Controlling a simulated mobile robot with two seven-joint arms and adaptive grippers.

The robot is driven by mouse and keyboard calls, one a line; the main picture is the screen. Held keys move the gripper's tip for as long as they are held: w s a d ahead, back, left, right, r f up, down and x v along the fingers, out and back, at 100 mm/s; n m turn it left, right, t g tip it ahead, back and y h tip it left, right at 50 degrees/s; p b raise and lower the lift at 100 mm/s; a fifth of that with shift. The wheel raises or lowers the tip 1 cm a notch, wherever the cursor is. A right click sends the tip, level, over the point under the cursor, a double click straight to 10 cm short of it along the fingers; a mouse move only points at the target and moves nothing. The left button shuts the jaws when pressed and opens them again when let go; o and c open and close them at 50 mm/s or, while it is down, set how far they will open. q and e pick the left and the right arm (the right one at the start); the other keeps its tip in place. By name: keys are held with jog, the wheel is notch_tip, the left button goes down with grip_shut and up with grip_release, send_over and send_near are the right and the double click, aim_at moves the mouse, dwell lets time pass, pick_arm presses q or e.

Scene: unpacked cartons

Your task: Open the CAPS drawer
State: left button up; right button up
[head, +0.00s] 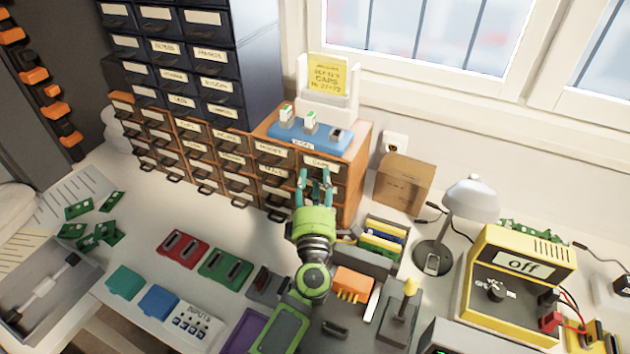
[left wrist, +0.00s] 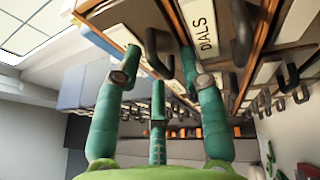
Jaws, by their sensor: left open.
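The CAPS drawer (head: 320,163) is at the top right of the low wooden drawer cabinet (head: 357,160) in the head view; it looks shut. My left gripper (head: 315,176) is open, its teal fingers at the front of this drawer and partly covering it. In the left wrist view the open gripper (left wrist: 158,62) has its fingers around or very near a dark drawer handle (left wrist: 156,48); I cannot tell whether they touch it. A drawer label reading DIALS (left wrist: 204,28) is just right of the fingers. My right gripper is not in view.
A blue tray (head: 300,137) with small parts and a yellow CAPS card (head: 329,76) stand on the cabinet. A cardboard box (head: 404,183), a lamp (head: 470,200) and a yellow power unit (head: 522,262) are to the right. Circuit parts crowd the bench below.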

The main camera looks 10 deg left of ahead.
pick_arm(q)
grip_shut()
jog(key=shift+s, duration=0.3)
jog(key=s+a+p, duration=0.2)
jog(key=s, duration=0.8)
jog(key=shift+p, duration=0.3)
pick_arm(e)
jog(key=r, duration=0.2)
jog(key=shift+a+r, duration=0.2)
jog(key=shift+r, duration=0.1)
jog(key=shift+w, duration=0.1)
pick_arm(q)
grip_release()
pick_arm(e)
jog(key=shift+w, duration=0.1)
